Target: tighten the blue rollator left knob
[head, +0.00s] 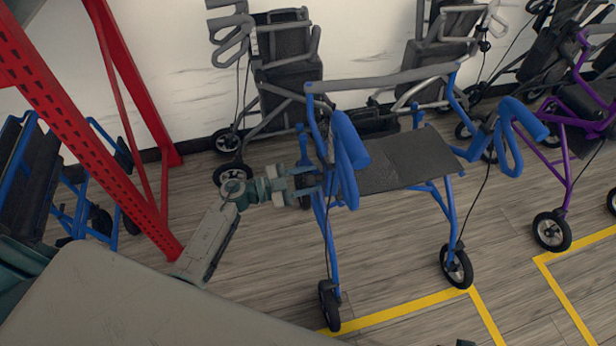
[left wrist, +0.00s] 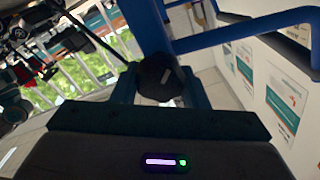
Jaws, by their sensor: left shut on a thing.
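The blue rollator (head: 333,240) stands upright on the floor in the middle of the head view, with a dark seat (head: 405,160) and blue loop handles. My left gripper (head: 308,184) reaches in from the left to its left front upright. In the left wrist view my left gripper (left wrist: 160,92) has a finger on each side of a round black knob (left wrist: 158,72) and is shut on it. The knob sits against the blue tube (left wrist: 150,28). In the head view the fingers and the tube mostly hide the knob.
A red rack post (head: 95,135) stands left of my left arm. A blue wheelchair (head: 80,185) is behind it. Grey rollators (head: 285,70) stand along the wall, and a purple one (head: 568,150) is at the right. Yellow lines (head: 410,310) mark the floor, which is clear in front.

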